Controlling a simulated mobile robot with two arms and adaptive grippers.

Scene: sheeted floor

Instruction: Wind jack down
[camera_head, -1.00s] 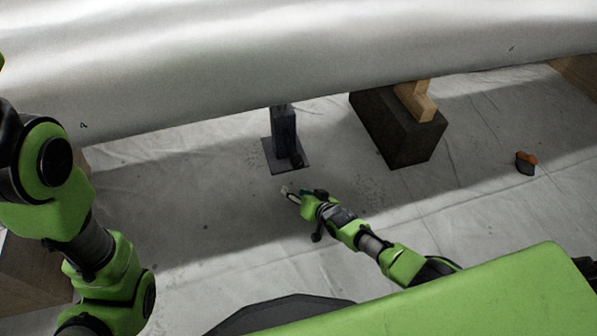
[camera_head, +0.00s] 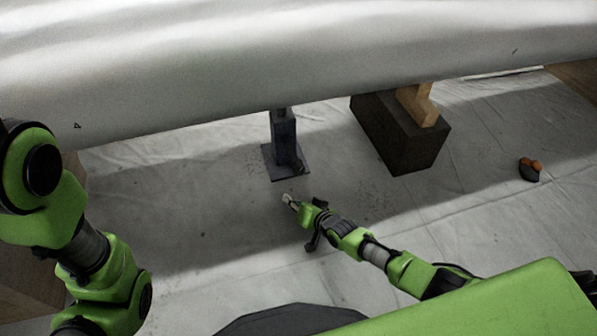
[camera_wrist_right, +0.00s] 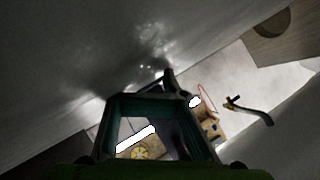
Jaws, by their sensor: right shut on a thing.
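The jack (camera_head: 284,133) is a dark grey post on a flat square base plate, standing upright under the long white body (camera_head: 300,62). A small dark part shows low on its right side. My right gripper (camera_head: 290,201) is just in front of the base plate, low over the floor and apart from the jack in the head view. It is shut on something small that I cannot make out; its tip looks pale. In the right wrist view the dark gripper frame (camera_wrist_right: 165,125) fills the lower middle. My left arm shows at the left, its gripper out of view.
A dark block (camera_head: 398,140) with a wooden piece (camera_head: 416,104) on top stands right of the jack. An orange and black object (camera_head: 530,170) lies on the sheeted floor farther right. Open floor lies left of the jack. The white body hangs low overhead.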

